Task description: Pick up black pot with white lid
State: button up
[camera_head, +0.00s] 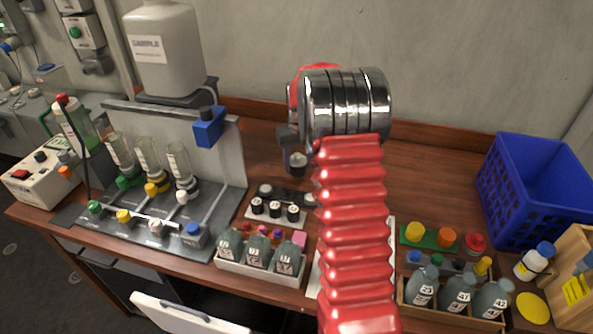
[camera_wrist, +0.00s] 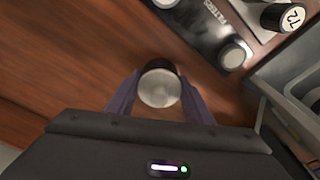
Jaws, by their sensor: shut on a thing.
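A small black pot with a white lid (camera_wrist: 160,87) sits between the two fingers of my gripper (camera_wrist: 158,98) in the wrist view. The fingers close on it from both sides, and the lid faces the camera. In the head view the pot (camera_head: 298,163) shows at the lower end of my dark gripper (camera_head: 294,152), left of my red arm. Whether it touches the table cannot be told. Similar pots stand in a black holder (camera_head: 290,196) and a white holder (camera_head: 272,221) just in front of it.
A bottle rack with valves (camera_head: 222,214) stands at left. A tray of grey bottles (camera_head: 258,268) is at the front. A blue crate (camera_head: 535,190) and a wooden bottle tray (camera_head: 450,318) are at right. My red arm hides the table's middle. The wood beside the gripper is bare.

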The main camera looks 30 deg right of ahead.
aim_at(298, 154)
jog(key=shift+r, duration=2.35)
